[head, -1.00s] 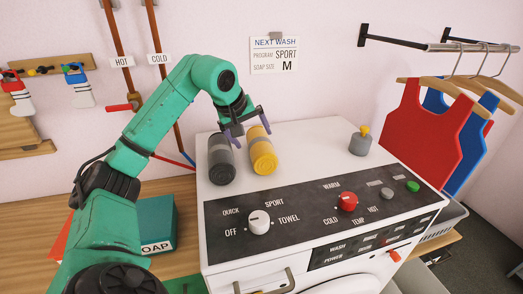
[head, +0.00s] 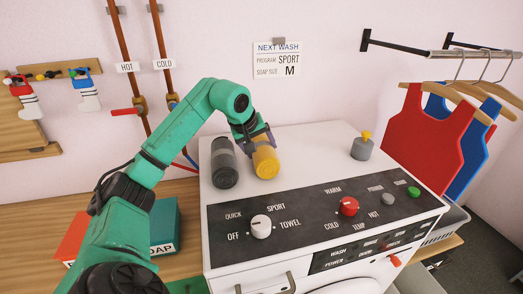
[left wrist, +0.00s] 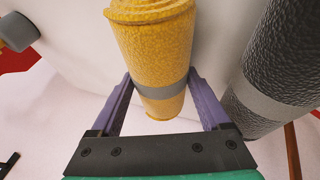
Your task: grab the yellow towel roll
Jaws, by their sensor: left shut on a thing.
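My right gripper is not in view.
The washing machine (head: 310,142) has free room on its top right of the rolls. A grey item with a yellow knob (head: 362,146) stands there further right. The control panel (head: 300,228) with knobs lies in front. Pipes (head: 130,70) run up the wall behind.

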